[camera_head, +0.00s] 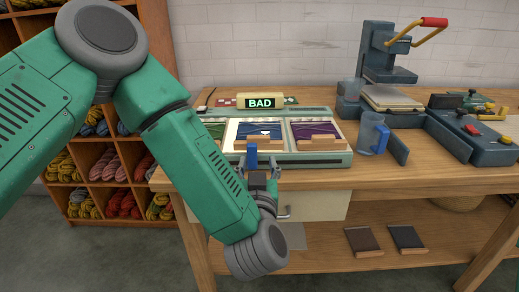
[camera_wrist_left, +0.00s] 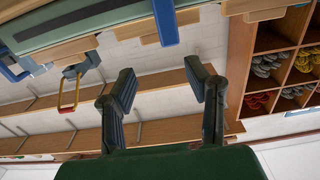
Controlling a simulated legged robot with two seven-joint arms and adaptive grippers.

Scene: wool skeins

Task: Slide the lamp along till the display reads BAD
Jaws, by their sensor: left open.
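The display (camera_head: 261,103) on top of the long pale green device (camera_head: 325,159) reads BAD in lit letters. The device holds a green, a blue and a purple panel side by side. The blue panel (camera_head: 240,131) has a bright white border. A blue upright handle (camera_head: 252,157) stands at the device's front, below the blue panel; it also shows in the left wrist view (camera_wrist_left: 166,22). I cannot clearly make out the lamp itself. My left gripper (camera_head: 258,171) is open at the handle; in the wrist view its fingers are empty, with the handle beyond the tips. My right gripper is out of view.
A clear jug with a blue handle (camera_head: 373,136) stands right of the device. A press with a yellow lever (camera_head: 390,65) and a dark blue tool block (camera_head: 465,135) are further right. Shelves of wool skeins (camera_head: 105,160) stand left. Dark swatches (camera_head: 362,240) lie on the lower shelf.

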